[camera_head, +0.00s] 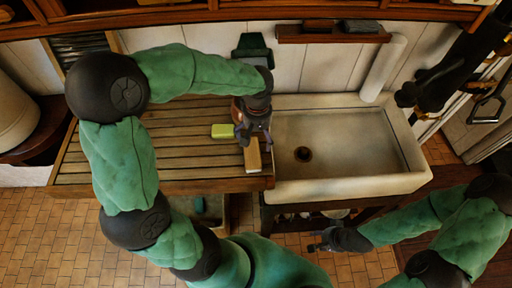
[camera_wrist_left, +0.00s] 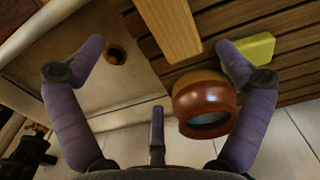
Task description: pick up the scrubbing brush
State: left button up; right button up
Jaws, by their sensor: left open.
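The scrubbing brush appears to be the pale wooden block (camera_head: 252,156) lying on the slatted wooden drainboard (camera_head: 180,150), near its front right corner by the sink. Its bristles are not visible. The block also shows in the left wrist view (camera_wrist_left: 170,28) at the top, beyond my fingertips. My left gripper (camera_head: 254,139) is open and empty, just behind the block and apart from it; its spread purple fingers show in the wrist view (camera_wrist_left: 160,52). My right gripper (camera_head: 319,241) is low in front of the sink cabinet; its jaw state is unclear.
A yellow-green sponge (camera_head: 222,131) lies left of my left gripper. A round brown wooden vessel (camera_wrist_left: 205,100) stands close to one finger in the wrist view. The sink (camera_head: 345,145) with its raised rim is to the right. Wall shelf (camera_head: 333,35) at the back.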

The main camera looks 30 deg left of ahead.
aim_at(256, 151)
pick_arm(q)
notch_tip(256, 151, down, 4)
jog(key=shift+s, duration=0.15)
jog(key=shift+f, duration=0.25)
jog(key=shift+s+a+f, duration=0.1)
jog(key=shift+s+f, duration=0.05)
jog(key=shift+f, duration=1.2)
jog(key=shift+s+f, duration=0.1)
jog(key=shift+f, duration=1.2)
jog(key=c, duration=1.3)
jog(key=shift+r, duration=0.1)
